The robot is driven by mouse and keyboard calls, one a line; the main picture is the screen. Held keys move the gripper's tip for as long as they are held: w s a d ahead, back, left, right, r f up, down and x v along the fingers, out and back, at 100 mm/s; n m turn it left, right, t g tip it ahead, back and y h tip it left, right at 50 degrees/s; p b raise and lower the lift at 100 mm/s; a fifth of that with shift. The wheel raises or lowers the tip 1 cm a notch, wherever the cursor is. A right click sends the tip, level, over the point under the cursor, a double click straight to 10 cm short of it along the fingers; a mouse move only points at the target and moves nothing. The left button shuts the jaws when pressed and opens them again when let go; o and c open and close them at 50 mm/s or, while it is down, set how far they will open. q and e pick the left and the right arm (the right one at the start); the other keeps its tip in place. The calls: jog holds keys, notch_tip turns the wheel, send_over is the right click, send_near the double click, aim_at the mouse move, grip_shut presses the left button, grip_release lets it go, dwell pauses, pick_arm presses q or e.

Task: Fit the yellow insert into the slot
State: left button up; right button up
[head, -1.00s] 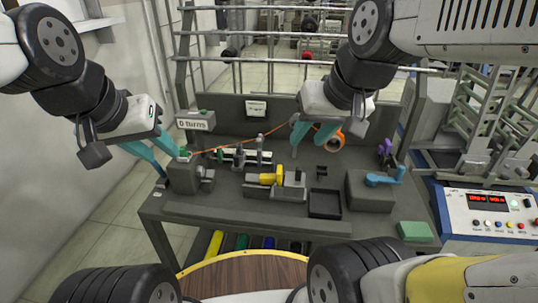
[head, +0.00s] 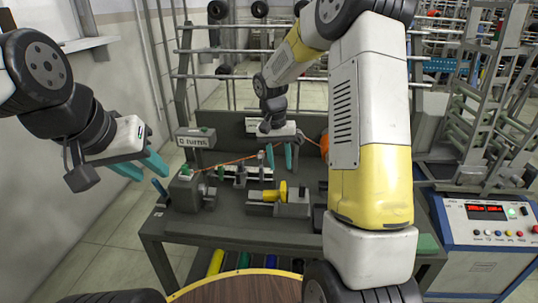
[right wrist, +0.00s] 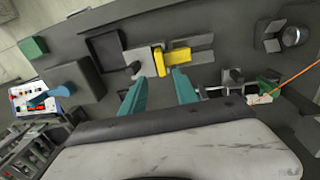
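The yellow insert (head: 283,191) sits on a grey fixture (head: 293,207) on the bench, with a yellow rod-like part lying beside it. It also shows in the right wrist view (right wrist: 178,56), just beyond my fingertips. I cannot make out the slot clearly. My right gripper (head: 279,156) hangs over the bench behind the insert, fingers pointing down. Its fingers stand apart and empty in the right wrist view (right wrist: 157,84), not touching the insert. My left gripper (head: 142,170) is open and empty in the air, left of the bench.
An orange wire (head: 235,160) runs from the grey block (head: 184,194) at the left towards the orange spool (head: 324,146). A black tray (right wrist: 105,48) and another grey block (right wrist: 74,82) lie near the fixture. My right arm hides much of the bench's right side.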

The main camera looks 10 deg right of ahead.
aim_at(283, 185)
jog(key=shift+s+d+f, duration=0.1)
jog(key=shift+d+f, duration=0.05)
jog(key=shift+f, duration=1.35)
jog(key=shift+w+d+f, duration=0.1)
jog(key=shift+d+f, duration=0.1)
jog(key=shift+f, duration=1.35)
jog(key=shift+s+d+f, duration=0.1)
jog(key=shift+d+f, duration=0.05)
jog(key=shift+f, duration=1.35)
grip_shut()
notch_tip(283, 185, up, 8)
jog(key=shift+a+f, duration=0.25)
jog(key=shift+a, duration=0.2)
